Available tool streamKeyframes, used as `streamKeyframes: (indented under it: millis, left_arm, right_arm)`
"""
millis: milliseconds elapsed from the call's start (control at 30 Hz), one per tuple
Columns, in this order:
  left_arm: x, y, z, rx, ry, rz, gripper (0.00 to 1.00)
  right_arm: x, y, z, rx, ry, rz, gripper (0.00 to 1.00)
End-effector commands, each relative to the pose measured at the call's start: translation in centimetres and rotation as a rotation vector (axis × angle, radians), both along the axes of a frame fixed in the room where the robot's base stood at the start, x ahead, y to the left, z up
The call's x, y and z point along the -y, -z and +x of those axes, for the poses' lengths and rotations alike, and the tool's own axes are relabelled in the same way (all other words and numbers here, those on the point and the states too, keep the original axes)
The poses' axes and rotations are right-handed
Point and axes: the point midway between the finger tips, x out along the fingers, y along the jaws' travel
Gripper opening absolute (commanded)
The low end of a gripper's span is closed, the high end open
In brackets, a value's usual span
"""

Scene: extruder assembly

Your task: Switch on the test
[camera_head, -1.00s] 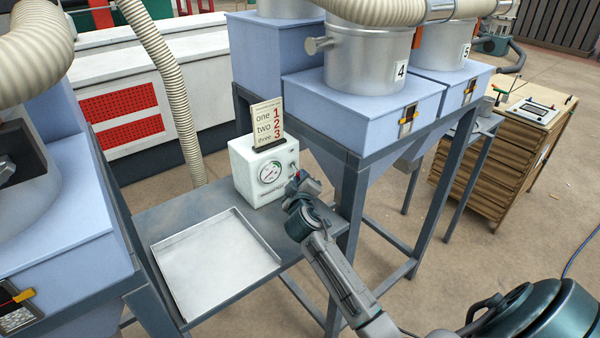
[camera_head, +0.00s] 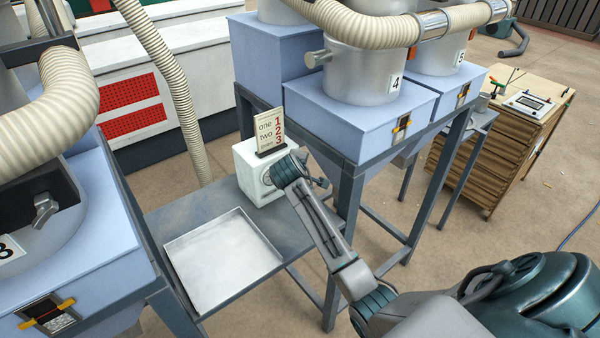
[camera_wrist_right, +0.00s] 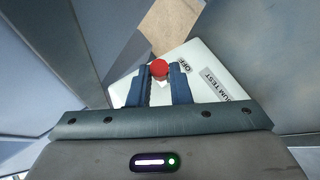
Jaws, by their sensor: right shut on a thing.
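The white test box (camera_head: 246,172) stands at the back of the grey metal table, with a card reading one, two, 1 2 3 on its top. My right arm covers most of its front and dial in the head view. In the right wrist view, a white panel (camera_wrist_right: 208,62) carries an OFF label and a label ending in "UM TEST". A red knob (camera_wrist_right: 159,69) lies between the fingertips of my right gripper (camera_wrist_right: 160,76), which is shut on it. The fingertips are hard to make out in the head view. My left gripper is not in view.
A shallow metal tray (camera_head: 222,262) lies empty on the table in front of the box. Blue hoppers 4 and 5 (camera_head: 365,122) on a steel frame (camera_head: 350,205) stand close to the right of the box. A wooden cabinet (camera_head: 495,150) stands farther right.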

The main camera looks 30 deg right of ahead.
Motion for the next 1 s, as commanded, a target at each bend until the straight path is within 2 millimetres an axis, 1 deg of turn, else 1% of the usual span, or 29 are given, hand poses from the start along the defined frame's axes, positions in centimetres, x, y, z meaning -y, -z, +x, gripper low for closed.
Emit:
streamKeyframes:
  millis: [100,300,867,900,967,1000]
  left_arm:
    - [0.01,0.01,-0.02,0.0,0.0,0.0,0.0]
    - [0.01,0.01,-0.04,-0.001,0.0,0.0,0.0]
    - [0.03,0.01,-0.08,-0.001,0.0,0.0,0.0]
    - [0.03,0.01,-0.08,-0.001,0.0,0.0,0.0]
    - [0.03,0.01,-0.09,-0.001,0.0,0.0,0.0]
    - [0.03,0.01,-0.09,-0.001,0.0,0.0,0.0]
  right_arm:
    - [-0.08,-0.33,0.25,-0.06,0.001,-0.002,0.0]
    - [-0.07,-0.62,0.44,-0.124,0.0,-0.009,0.0]
    - [-0.03,-0.71,0.5,-0.15,0.001,-0.012,0.0]
    - [-0.03,-0.72,0.5,-0.15,0.001,-0.012,0.26]
    - [-0.03,-0.72,0.49,-0.15,0.001,-0.012,0.37]
    - [-0.04,-0.73,0.51,-0.15,0.001,-0.012,0.4]
